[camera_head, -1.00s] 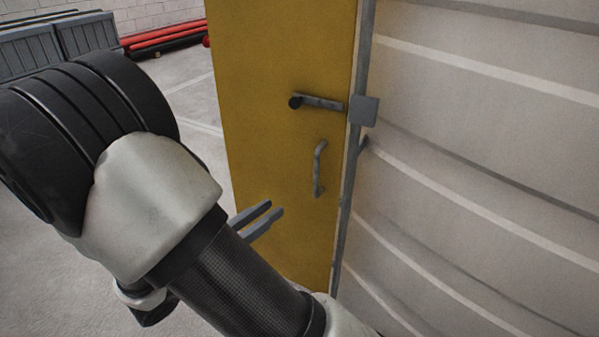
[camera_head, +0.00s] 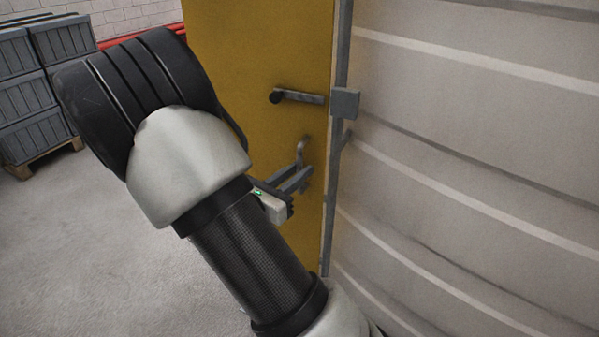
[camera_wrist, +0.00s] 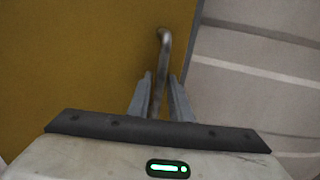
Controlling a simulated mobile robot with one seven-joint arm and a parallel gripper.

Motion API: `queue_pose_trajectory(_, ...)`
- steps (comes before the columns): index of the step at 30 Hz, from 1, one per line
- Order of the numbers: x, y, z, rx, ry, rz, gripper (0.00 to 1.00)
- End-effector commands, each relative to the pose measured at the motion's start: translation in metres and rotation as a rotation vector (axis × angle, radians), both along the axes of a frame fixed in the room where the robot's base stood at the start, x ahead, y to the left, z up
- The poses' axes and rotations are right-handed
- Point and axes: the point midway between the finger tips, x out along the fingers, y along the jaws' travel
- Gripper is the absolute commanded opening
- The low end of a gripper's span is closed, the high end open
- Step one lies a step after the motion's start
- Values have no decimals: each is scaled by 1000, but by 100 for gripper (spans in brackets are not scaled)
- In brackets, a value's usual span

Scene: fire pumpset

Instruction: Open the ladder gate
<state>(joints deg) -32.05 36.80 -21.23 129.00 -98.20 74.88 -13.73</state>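The ladder gate is a yellow panel (camera_head: 245,60), upright, in the middle of the head view; it also fills the left of the wrist view (camera_wrist: 70,60). A grey latch lever (camera_head: 300,97) with a dark knob sits on it, beside a grey block (camera_head: 345,102) on the post. Below the lever is a vertical grey pull handle (camera_head: 302,148). My gripper (camera_head: 305,175) is at the lower part of this handle. In the wrist view the handle (camera_wrist: 163,45) runs down between the two fingers (camera_wrist: 160,95), which stand apart on either side with narrow gaps showing. The handle's lower end is hidden.
A grey post (camera_head: 341,50) runs along the gate's right edge. A large pale ribbed curved wall (camera_head: 480,170) fills the right side. Stacked grey crates on a pallet (camera_head: 35,100) stand at the far left. The floor (camera_head: 80,240) at the left is clear.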

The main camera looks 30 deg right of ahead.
Motion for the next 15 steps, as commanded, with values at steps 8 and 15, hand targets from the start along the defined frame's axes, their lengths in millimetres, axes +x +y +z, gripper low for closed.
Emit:
queue_pose_trajectory(8, 4, -7, 0, 0, 0, 2, 18)
queue_pose_trajectory(15, 4, -7, 0, 0, 0, 1, 0)
